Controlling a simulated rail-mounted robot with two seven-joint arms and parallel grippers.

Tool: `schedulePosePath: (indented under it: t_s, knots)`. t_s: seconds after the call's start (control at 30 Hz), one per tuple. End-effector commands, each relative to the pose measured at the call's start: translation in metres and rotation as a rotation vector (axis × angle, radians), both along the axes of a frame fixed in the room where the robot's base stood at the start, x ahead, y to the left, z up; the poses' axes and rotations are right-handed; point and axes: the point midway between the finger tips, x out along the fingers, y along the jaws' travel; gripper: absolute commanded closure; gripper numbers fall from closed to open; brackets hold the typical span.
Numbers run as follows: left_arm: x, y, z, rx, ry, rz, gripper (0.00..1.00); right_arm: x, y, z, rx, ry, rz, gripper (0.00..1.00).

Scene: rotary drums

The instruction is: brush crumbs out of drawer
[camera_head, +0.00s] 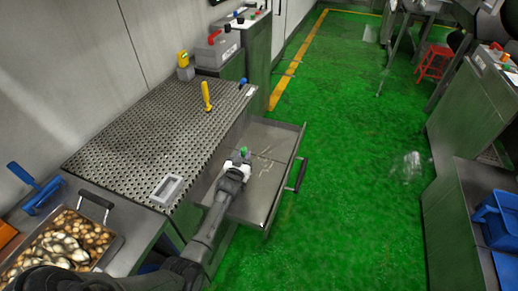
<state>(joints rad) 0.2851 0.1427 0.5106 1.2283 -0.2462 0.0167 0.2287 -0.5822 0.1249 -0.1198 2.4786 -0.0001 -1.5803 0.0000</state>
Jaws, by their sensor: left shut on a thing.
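An open metal drawer (288,172) with a dark handle (301,175) sticks out to the right from under the perforated worktop. Pale streaks that look like crumbs (266,152) lie on its floor, towards the far side. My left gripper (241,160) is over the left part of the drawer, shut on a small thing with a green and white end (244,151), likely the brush. The gripper hides most of it, and I cannot tell whether it touches the drawer floor. My right gripper is not in view.
The perforated worktop (150,120) carries a yellow-handled tool (206,96) and a small grey frame (167,188). The green floor (350,150) right of the drawer is mostly clear.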

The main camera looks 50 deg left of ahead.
Motion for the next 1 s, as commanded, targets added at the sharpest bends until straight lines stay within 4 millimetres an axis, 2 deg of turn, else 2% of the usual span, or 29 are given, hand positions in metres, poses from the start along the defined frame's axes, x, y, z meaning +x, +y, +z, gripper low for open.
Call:
schedulePosePath:
  t_s: [0.03,0.5,0.7,1.0]
  knots:
    - [0.002,-0.001,0.015,0.005,-0.01,-0.002,1.0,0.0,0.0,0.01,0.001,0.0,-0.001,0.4]
    - [0.008,-0.007,0.057,0.006,-0.008,-0.013,1.0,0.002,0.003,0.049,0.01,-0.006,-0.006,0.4]
    - [0.01,-0.009,0.067,0.005,-0.007,-0.016,1.0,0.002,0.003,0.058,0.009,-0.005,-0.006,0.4]
    - [0.01,-0.009,0.068,0.006,-0.008,-0.017,1.0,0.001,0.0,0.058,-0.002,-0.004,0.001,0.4]
